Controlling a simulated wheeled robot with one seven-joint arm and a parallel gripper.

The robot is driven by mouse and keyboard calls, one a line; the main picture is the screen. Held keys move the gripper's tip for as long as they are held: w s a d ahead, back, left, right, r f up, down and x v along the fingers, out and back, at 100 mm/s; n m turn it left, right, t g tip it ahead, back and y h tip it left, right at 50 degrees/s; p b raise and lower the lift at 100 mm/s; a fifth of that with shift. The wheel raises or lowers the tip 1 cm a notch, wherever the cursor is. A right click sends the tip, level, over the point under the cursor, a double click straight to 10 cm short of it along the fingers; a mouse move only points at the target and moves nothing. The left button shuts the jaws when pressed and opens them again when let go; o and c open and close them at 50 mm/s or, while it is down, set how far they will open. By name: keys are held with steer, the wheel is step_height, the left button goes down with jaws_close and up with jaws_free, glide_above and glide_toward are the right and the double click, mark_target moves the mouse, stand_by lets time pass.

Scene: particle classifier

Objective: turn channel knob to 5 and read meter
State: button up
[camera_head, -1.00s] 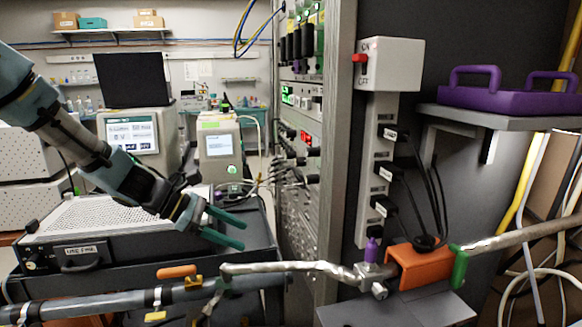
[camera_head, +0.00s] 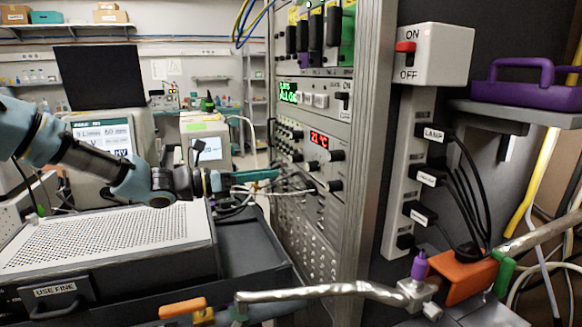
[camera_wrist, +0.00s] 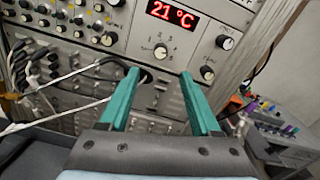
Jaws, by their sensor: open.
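In the head view my gripper (camera_head: 260,180) is left of the rack front.
Other knobs (camera_wrist: 227,43) and (camera_wrist: 208,73) sit right of the numbered one. White cables (camera_wrist: 60,85) cross the panel's left. A perforated box (camera_head: 110,237) lies below my arm. A metal pipe (camera_head: 320,291) crosses in front. An ON/OFF switch box (camera_head: 435,54) is right of the rack.

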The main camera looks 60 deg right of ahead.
mark_target(308, 168)
steer(key=p+x, duration=0.2)
steer(key=x, duration=0.8)
steer(key=shift+s+d+p, duration=0.2)
steer(key=shift+p, duration=0.2)
steer(key=shift+c, duration=0.3)
jaws_close()
